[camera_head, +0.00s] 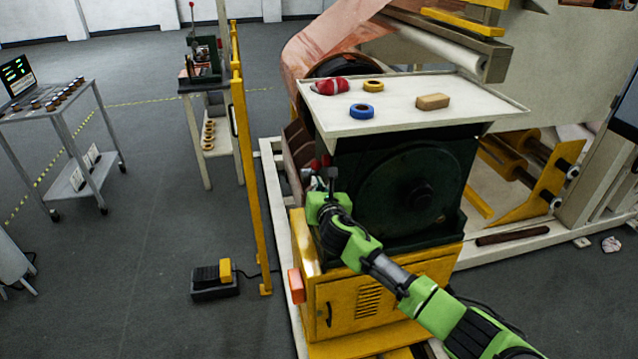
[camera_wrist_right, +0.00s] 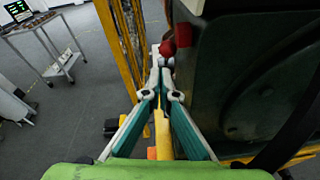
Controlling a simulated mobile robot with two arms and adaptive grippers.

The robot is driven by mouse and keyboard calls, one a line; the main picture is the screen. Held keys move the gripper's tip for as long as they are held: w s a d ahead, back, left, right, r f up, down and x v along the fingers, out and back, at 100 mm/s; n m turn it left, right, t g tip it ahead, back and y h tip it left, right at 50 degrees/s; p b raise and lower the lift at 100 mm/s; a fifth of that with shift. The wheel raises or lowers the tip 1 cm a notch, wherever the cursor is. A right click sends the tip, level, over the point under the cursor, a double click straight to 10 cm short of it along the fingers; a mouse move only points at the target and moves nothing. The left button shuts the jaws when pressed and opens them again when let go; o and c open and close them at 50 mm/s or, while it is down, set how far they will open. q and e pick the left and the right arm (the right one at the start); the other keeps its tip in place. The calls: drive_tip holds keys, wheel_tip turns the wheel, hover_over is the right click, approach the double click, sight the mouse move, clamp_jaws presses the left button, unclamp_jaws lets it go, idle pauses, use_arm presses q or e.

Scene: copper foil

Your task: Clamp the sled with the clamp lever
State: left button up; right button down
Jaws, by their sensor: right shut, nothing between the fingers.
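My right gripper (camera_head: 320,178) is at the left front edge of the dark green machine housing (camera_head: 405,185). In the wrist view its fingers (camera_wrist_right: 162,66) are shut together with nothing between them. A red ball knob (camera_wrist_right: 168,48), which looks like the clamp lever's end, is just beyond the fingertips. I cannot tell whether they touch it. The lever's shaft is mostly hidden, and I cannot make out the sled clearly. My left gripper is not in view.
A white tray top (camera_head: 400,112) on the housing holds blue tape (camera_head: 361,111), yellow tape (camera_head: 373,85), a red item (camera_head: 332,86) and a tan block (camera_head: 433,101). A yellow post (camera_head: 243,170) stands left of the housing. A foot pedal (camera_head: 213,279) lies on the floor.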

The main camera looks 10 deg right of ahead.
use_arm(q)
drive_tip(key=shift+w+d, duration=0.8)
use_arm(e)
drive_tip(key=s+r, duration=0.4)
drive_tip(key=shift+s, duration=0.25)
